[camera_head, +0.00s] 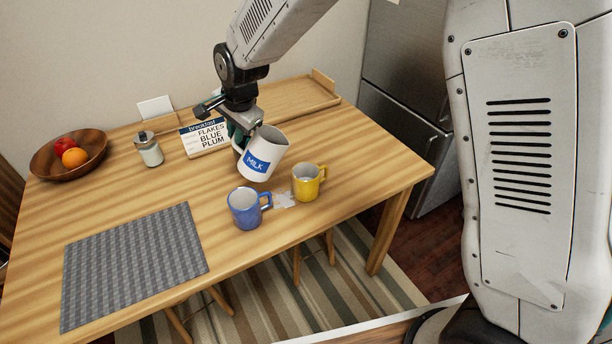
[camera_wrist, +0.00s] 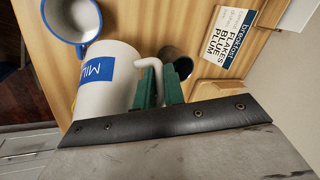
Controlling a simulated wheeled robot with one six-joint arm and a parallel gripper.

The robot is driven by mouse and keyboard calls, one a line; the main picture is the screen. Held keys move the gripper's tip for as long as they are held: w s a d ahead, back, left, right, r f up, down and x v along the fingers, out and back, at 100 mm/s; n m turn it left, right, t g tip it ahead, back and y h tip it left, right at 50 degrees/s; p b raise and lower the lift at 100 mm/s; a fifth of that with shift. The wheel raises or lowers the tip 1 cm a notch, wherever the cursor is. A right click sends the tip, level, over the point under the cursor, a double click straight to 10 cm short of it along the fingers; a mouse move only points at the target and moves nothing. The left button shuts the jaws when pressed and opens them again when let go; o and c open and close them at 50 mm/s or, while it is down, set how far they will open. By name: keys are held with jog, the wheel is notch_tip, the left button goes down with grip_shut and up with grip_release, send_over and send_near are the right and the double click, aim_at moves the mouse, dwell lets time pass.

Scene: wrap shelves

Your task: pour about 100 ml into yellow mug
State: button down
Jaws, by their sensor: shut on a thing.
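My gripper (camera_head: 238,132) is shut on the handle of a white jug (camera_head: 272,145) with a blue MILK label. The jug is held above the table, tilted with its mouth toward the right. In the wrist view, the green fingers of my gripper (camera_wrist: 161,88) close around the handle of the jug (camera_wrist: 115,65). The yellow mug (camera_head: 308,188) stands upright on the table, just right of and below the jug. Its inside looks pale; I cannot tell its liquid level. No stream shows between jug and mug.
A blue mug (camera_head: 243,212) stands left of the yellow mug. A pale wet-looking patch (camera_head: 284,201) lies between them. Behind are a breakfast sign (camera_head: 205,138), glass jar (camera_head: 149,152), fruit bowl (camera_head: 45,160) and wooden tray (camera_head: 330,102). A grey mat (camera_head: 135,262) lies front left.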

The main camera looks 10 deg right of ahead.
jog(key=shift+s+a+f+n+h+b, duration=0.15)
jog(key=shift+a+f+h+b, duration=0.15)
jog(key=shift+a+f+h, duration=0.45)
jog(key=shift+a+f+n+h+b, duration=0.2)
jog(key=shift+a+h+b, duration=0.15)
jog(key=shift+h, duration=0.7)
jog(key=shift+s+a+f+n+h+b, duration=0.2)
jog(key=shift+a+f+h, duration=0.25)
jog(key=shift+a+h, duration=0.35)
jog(key=shift+w+d, duration=0.15)
jog(key=shift+d, duration=0.05)
